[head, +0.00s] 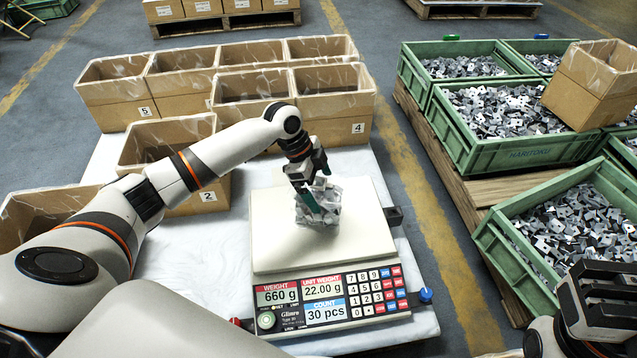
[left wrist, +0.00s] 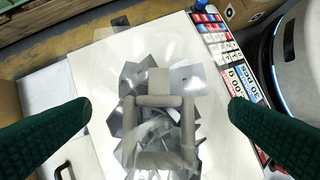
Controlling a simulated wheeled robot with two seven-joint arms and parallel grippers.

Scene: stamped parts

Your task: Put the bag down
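A clear bag of grey stamped parts (head: 330,212) sits on the pale plate of the counting scale (head: 272,258). In the left wrist view the bag (left wrist: 135,130) has a grey loop handle standing up between my fingers. My left gripper (head: 316,190) is right over the bag, with its green fingers wide apart on either side of the handle, not touching it. The scale reads 660 g, unit weight 22.00 g and 30 pcs. My right gripper (head: 603,285) is at the lower right edge, away from the bag; its finger gap cannot be made out.
Lined cardboard boxes (head: 180,85) stand behind and left of the scale on the white table (head: 240,215); labels 2, 4 and 5 show. Green crates of parts (head: 520,158) stand on a pallet at right, with a cardboard box (head: 590,85) on them.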

